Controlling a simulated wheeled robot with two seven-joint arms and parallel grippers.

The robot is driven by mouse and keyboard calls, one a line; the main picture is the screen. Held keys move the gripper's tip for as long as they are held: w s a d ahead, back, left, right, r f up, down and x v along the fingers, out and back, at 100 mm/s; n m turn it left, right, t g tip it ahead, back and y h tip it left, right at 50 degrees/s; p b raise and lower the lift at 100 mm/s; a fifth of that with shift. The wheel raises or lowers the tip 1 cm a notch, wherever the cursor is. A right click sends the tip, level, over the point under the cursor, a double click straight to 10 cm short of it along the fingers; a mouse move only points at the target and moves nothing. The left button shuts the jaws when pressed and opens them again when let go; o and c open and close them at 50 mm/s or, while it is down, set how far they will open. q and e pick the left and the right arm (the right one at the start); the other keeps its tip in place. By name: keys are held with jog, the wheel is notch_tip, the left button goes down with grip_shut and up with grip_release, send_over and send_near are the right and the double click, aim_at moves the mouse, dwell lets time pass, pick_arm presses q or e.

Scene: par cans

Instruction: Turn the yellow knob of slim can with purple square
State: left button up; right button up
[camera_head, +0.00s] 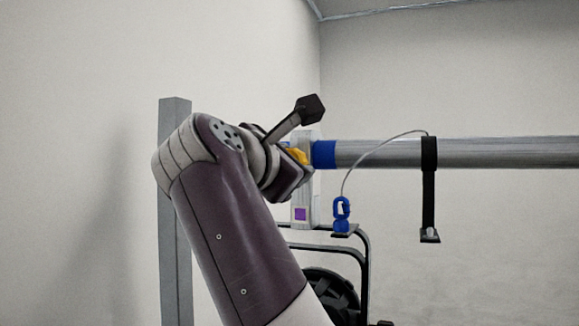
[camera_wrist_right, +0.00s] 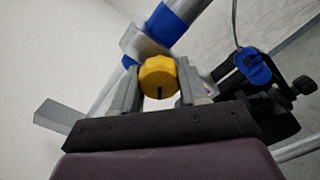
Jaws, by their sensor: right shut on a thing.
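The slim can (camera_head: 312,204) is a narrow pale grey upright body below the left end of a horizontal pipe, with a purple square (camera_head: 300,214) on its lower part. My right arm covers part of its upper left side. Its yellow knob (camera_head: 299,154) shows just past my right gripper (camera_head: 295,163). In the right wrist view the yellow knob (camera_wrist_right: 158,74) is faceted, with a dark slot at its lower edge. It sits between the two grey fingers of my right gripper (camera_wrist_right: 158,88), which is shut on it. My left gripper is in neither view.
The grey pipe (camera_head: 490,152) with a blue band (camera_head: 324,154) runs right. A black strap (camera_head: 429,185) hangs from it, and a thin cable leads to a blue fitting (camera_head: 341,208). A black frame (camera_head: 362,255) stands below. A grey post (camera_head: 175,215) is behind my arm.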

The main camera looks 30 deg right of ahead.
jog(key=m, duration=0.5)
jog(key=shift+m, duration=0.3)
jog(key=m, duration=0.5)
jog(key=shift+r+m, duration=0.1)
jog(key=shift+m, duration=0.2)
jog(key=m, duration=0.7)
jog(key=shift+p, duration=0.35)
jog(key=shift+m+p, duration=0.45)
jog(key=shift+m, duration=1.55)
jog(key=o, duration=1.1)
jog(key=shift+c, duration=0.2)
jog(key=shift+s, duration=0.1)
